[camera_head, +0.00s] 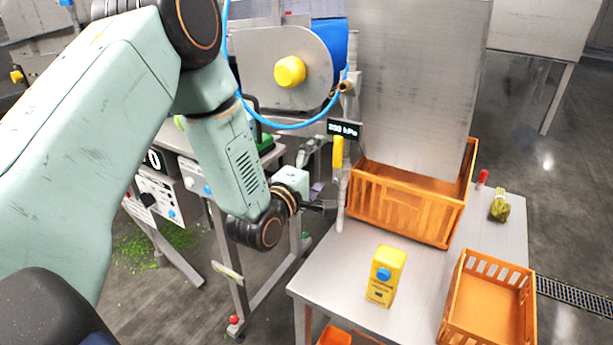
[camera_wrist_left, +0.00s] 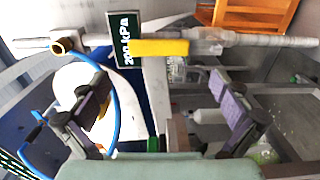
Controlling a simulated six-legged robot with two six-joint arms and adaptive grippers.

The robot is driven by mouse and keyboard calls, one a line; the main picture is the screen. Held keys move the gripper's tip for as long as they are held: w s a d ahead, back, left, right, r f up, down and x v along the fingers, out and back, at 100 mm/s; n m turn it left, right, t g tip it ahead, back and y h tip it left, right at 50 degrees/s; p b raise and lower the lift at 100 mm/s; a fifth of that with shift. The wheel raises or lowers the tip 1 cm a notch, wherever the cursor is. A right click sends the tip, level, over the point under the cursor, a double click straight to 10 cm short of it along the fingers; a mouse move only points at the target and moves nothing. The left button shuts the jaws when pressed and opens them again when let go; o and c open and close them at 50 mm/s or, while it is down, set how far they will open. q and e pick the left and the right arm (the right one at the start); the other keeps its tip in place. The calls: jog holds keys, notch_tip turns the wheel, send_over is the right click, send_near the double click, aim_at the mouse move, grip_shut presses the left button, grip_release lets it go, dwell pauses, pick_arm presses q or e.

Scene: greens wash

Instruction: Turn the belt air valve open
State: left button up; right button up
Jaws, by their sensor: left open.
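The belt air valve's yellow handle (camera_head: 338,152) sits on a thin upright pipe (camera_head: 343,190) behind the table's left edge. The handle lies along the pipe. In the left wrist view the yellow handle (camera_wrist_left: 160,47) and pipe run across the upper picture, beside a display reading 200 kPa (camera_wrist_left: 124,40). My left gripper (camera_head: 326,207) is low beside the pipe, below the handle. In the wrist view its two dark fingers (camera_wrist_left: 160,108) are spread with nothing held between them, and the handle lies beyond them, apart from both. My right gripper is not in view.
A blue hose (camera_head: 290,126) loops left of the pipe from a brass fitting. An orange crate (camera_head: 405,210) stands close right of the pipe. A yellow carton (camera_head: 386,276) and a second orange crate (camera_head: 488,305) are on the steel table (camera_head: 335,272). A roller with a yellow knob (camera_head: 290,71) is behind.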

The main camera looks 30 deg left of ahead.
aim_at(337, 161)
pick_arm(q)
jog(key=s, duration=0.6)
jog(key=shift+s, duration=0.4)
jog(key=shift+s+a+r, duration=0.1)
jog(key=shift+a, duration=0.05)
jog(key=w, duration=1.2)
jog(key=shift+d, duration=0.3)
